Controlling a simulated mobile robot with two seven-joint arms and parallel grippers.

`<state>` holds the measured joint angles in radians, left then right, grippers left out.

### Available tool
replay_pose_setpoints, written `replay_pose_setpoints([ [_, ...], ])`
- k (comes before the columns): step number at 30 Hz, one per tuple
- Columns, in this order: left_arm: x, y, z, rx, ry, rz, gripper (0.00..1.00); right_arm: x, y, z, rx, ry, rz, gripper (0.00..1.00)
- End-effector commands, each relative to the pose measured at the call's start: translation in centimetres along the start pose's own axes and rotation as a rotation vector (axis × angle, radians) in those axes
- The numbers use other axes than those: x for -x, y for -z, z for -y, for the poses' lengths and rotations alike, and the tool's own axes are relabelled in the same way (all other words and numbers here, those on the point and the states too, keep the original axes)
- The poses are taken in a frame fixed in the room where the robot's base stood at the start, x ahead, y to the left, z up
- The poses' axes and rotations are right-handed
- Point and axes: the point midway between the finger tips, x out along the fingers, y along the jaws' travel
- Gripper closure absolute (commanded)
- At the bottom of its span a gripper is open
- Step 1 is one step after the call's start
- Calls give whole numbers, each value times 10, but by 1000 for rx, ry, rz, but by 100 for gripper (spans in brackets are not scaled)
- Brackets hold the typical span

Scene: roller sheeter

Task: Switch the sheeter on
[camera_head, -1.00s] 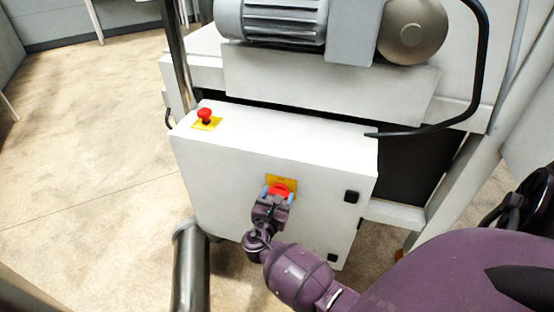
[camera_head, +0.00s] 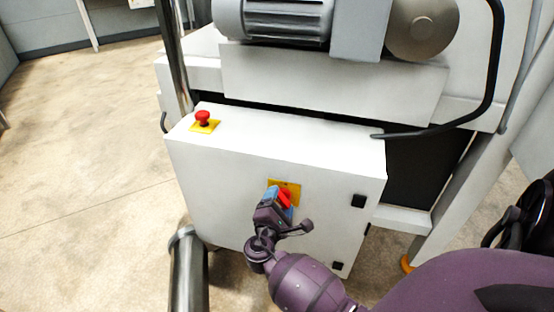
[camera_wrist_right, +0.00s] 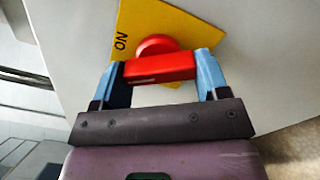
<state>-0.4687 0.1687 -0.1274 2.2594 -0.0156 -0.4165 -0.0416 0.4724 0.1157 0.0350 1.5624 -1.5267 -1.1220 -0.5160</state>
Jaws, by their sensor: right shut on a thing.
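The sheeter's white control box (camera_head: 230,190) stands below the motor. On its front is a yellow plate (camera_head: 296,186) with a red rotary switch (camera_head: 285,198). My right gripper (camera_head: 281,203) is at this switch, its blue fingertips on either side of the red handle. In the right wrist view the gripper (camera_wrist_right: 162,78) is shut on the red handle (camera_wrist_right: 160,68), and "ON" can be read on the yellow plate (camera_wrist_right: 140,18) behind it. The handle looks tilted in the head view. My left gripper is not in view.
A red mushroom button (camera_head: 203,117) on a yellow base sits on top of the box. The floor to the left is open.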

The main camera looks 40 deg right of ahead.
Motion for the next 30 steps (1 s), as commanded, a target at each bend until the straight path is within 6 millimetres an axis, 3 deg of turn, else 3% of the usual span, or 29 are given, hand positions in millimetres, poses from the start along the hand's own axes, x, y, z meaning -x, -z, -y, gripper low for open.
replay_pose_setpoints([
  [15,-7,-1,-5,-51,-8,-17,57,2,2,3,-432,4,-2,56],
  [30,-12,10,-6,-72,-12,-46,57,1,0,-1,-603,2,-2,56],
])
